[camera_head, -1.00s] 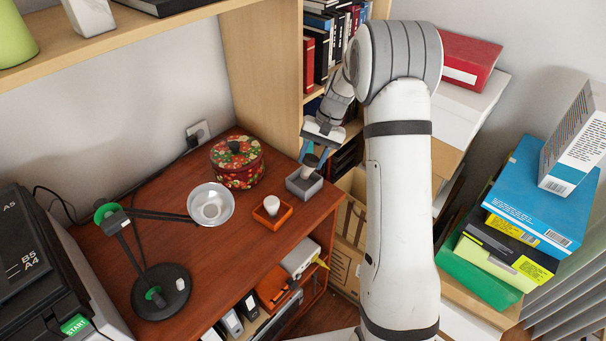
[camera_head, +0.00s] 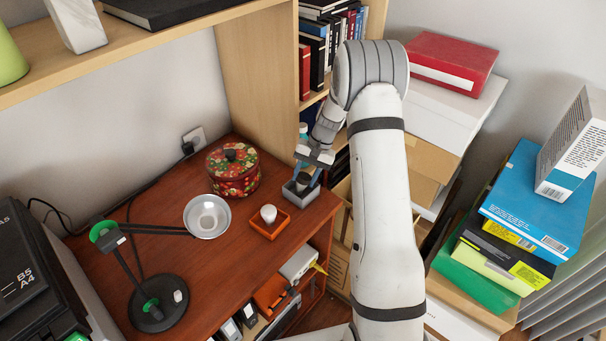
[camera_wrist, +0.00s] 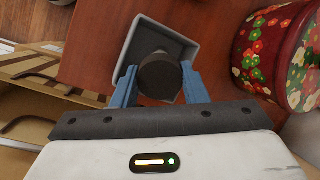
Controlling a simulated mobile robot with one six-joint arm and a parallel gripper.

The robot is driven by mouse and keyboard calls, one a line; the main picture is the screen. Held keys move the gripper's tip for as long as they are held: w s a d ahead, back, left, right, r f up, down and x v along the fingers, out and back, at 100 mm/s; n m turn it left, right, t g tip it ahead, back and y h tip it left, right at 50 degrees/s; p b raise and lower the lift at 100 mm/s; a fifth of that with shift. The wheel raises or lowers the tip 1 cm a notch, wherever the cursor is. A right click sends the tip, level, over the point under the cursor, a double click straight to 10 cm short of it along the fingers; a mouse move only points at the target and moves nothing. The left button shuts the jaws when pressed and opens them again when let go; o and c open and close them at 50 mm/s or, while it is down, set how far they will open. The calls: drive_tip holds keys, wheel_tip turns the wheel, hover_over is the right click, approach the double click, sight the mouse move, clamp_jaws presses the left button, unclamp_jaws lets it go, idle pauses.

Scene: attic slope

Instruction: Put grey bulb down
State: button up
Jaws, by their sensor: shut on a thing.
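My gripper (camera_head: 307,179) has its two blue fingers shut on the grey bulb (camera_head: 304,183), a small dark rounded thing. It is over the small grey tray (camera_head: 322,202) near the right end of the brown desk. In the wrist view the bulb (camera_wrist: 160,74) sits between the fingertips, with the tray's pale rim (camera_wrist: 130,40) around and behind it. The bulb looks low, at the tray's opening. I cannot tell whether it touches the tray floor.
An orange tray (camera_head: 283,223) with a white bulb (camera_head: 268,212) stands just left of the grey tray. A flowered round tin (camera_head: 233,178) is behind, and a desk lamp (camera_head: 207,215) is further left. A bookcase panel (camera_head: 257,90) rises at the back.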

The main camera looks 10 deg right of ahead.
drive_tip(key=shift+s+r, duration=0.1)
drive_tip(key=shift+f+b, duration=0.6)
drive_tip(key=o, duration=0.7)
drive_tip(key=shift+r, duration=0.1)
drive_tip(key=shift+r, duration=0.1)
